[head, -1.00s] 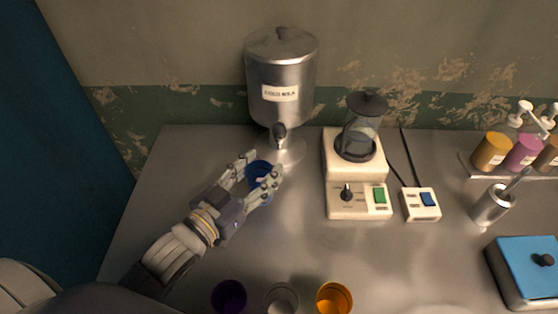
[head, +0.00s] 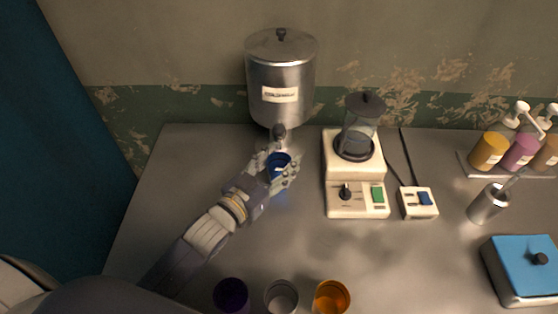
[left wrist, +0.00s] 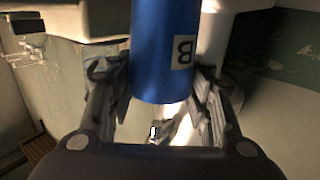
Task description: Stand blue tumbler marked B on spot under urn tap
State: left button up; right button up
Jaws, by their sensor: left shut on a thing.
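The blue tumbler (head: 279,162) is held in my left gripper (head: 279,171), just in front of and below the urn tap (head: 278,133). In the left wrist view the tumbler (left wrist: 165,50) shows its B label between the two fingers of my left gripper (left wrist: 160,100). The steel urn (head: 281,80) stands at the back of the counter with a white label. The spot under the tap is hidden by the gripper and tumbler. I cannot tell whether the tumbler's base touches the surface. My right gripper is not in view.
A cream blender (head: 353,165) stands right of the urn, with a switch box (head: 418,203) beside it. Purple (head: 231,296), clear (head: 281,297) and orange (head: 331,298) tumblers stand at the front. Pump bottles (head: 489,151), a steel cup (head: 487,204) and a blue-lidded box (head: 524,268) are at right.

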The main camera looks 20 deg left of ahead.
pick_arm(q)
jog(key=shift+f, duration=0.2)
jog(key=o, duration=1.1)
jog(key=shift+r, duration=0.1)
jog(key=shift+r, duration=0.2)
jog(key=shift+s+a+f, duration=0.1)
jog(key=shift+s+f, duration=0.05)
jog(key=shift+s, duration=0.2)
jog(key=b+v, duration=0.1)
jog(key=v, duration=0.9)
jog(key=shift+b, duration=0.3)
jog(key=shift+s+a, duration=0.2)
jog(key=shift+s, duration=0.45)
